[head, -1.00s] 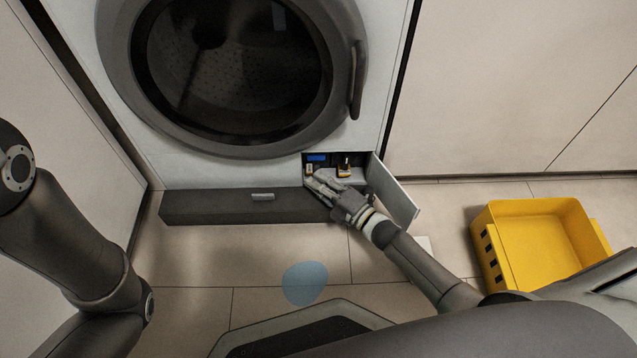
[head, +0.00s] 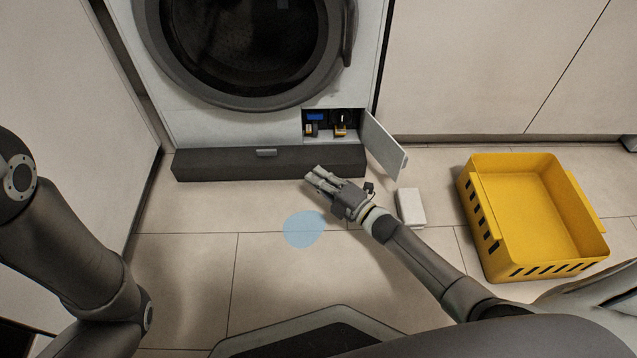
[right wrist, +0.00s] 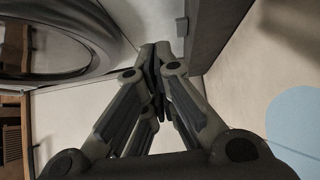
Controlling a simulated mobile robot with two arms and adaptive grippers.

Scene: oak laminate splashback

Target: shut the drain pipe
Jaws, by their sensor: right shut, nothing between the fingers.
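The washing machine (head: 190,125) has a small open compartment (head: 325,131) at its lower right, with its white flap (head: 383,146) swung out to the right. Inside are a blue part (head: 315,117) and two small orange-yellow parts (head: 340,130); which one is the drain pipe or its cap is too small to tell. My right gripper (head: 314,174) is shut and empty, over the floor in front of the dark plinth and below the compartment. Its closed fingers also show in the right wrist view (right wrist: 157,52). My left arm is at the left, its gripper out of view.
A white block (head: 411,208) lies right of my right wrist. A yellow crate (head: 545,205) stands farther right. The dark plinth drawer (head: 225,164) juts out below the machine.

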